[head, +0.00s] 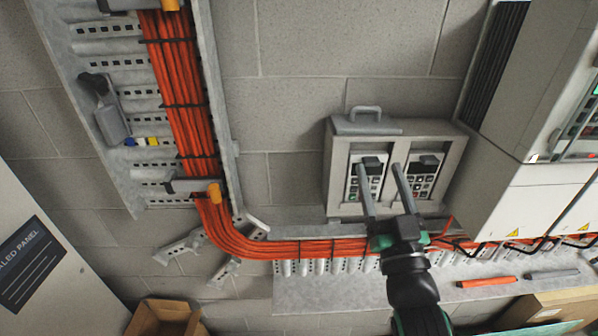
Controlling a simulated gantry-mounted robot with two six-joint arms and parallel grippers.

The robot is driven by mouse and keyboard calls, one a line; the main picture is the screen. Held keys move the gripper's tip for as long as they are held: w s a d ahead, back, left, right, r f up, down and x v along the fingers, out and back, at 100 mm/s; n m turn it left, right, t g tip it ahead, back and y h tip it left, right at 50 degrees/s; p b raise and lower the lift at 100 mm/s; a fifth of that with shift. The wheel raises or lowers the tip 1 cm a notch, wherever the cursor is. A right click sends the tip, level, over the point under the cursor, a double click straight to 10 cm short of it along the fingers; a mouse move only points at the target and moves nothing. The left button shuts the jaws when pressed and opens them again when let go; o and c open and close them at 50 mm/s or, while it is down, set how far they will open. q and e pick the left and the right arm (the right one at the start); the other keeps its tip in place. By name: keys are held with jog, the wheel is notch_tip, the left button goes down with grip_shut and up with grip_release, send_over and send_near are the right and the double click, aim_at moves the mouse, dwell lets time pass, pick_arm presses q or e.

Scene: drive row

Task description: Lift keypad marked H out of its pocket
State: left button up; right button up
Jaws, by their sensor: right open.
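Two keypads sit side by side in the pockets of a grey wall holder (337,150). The left keypad (374,185) and the right keypad (424,182) are both upright, with dark displays and small buttons. No letter can be read on either, so I cannot tell which is marked H. My right gripper (380,168) reaches up from below, open, with nothing between its fingers. Its left finger overlaps the left keypad in view; its right finger crosses the divider and the right keypad's left edge. Contact cannot be judged. My left gripper is not in view.
A grey handled piece (366,122) sits on the holder's top edge. White cabinets (533,195) stand close on the right. Orange cables (330,248) run below along a metal tray (330,295), which holds an orange-handled tool (487,282). The wall above the holder is clear.

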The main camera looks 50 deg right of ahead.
aim_at(372, 166)
jog(key=shift+g, duration=0.4)
jog(key=shift+w+d+f+b, duration=0.25)
jog(key=shift+w+d, duration=0.5)
jog(key=shift+d, duration=0.6)
jog(key=shift+w+d+f+b, duration=0.1)
jog(key=shift+w+d+f, duration=0.2)
jog(key=shift+w+d, duration=0.75)
jog(key=shift+w+d+f+b, duration=0.25)
jog(key=shift+w+d, duration=0.2)
jog(key=shift+d, duration=1.2)
jog(key=f, duration=0.1)
jog(key=f+b, duration=0.1)
jog(key=b, duration=0.1)
jog(key=shift+w+d+f, duration=0.3)
jog(key=shift+f, duration=0.1)
jog(key=shift+w+d+f+b, duration=0.2)
jog(key=shift+f+b, duration=0.35)
jog(key=shift+b, duration=0.25)
grip_shut()
jog(key=shift+r, duration=0.15)
